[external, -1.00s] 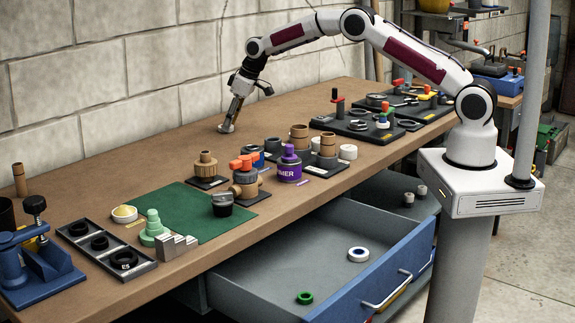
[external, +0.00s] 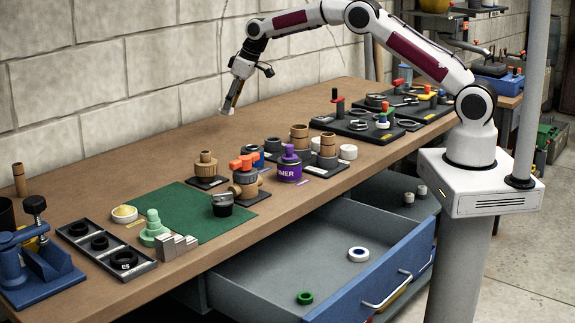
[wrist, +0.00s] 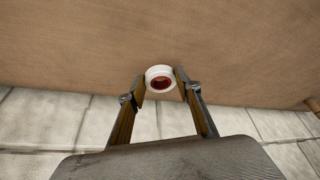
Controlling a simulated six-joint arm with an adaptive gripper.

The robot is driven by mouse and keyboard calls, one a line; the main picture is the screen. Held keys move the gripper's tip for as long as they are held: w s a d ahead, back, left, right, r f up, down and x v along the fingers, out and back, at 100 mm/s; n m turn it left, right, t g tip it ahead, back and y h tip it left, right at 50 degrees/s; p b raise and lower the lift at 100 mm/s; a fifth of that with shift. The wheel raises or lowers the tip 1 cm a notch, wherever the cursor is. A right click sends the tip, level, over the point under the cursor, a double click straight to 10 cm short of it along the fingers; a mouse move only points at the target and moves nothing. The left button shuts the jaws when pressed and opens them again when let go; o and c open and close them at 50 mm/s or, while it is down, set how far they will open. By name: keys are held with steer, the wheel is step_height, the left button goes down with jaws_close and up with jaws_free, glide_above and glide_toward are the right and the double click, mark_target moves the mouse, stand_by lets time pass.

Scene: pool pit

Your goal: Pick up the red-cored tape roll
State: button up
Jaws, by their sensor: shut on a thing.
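The red-cored tape roll (wrist: 151,71) is white with a red inside ring and shows between my fingertips in the wrist view. My gripper (wrist: 160,86) is shut on it, with one finger against each side. In the external view my gripper (external: 229,109) points down above the far part of the wooden bench (external: 290,110), near the block wall. The roll is too small there to make out clearly.
Bare bench top lies around and below my gripper. Fittings, a purple can (external: 289,166) and a green mat (external: 190,213) stand nearer the front. A black board with parts (external: 360,128) lies to the right. An open drawer (external: 330,262) holds a blue-cored roll (external: 358,254) and a green-coloured roll (external: 305,298).

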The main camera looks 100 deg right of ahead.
steer(key=shift+r, duration=0.5)
steer(key=shift+s+a, duration=0.25)
steer(key=shift+a, duration=0.05)
steer(key=s+a, duration=1.3)
steer(key=shift+s+a, duration=0.15)
stand_by(0.3)
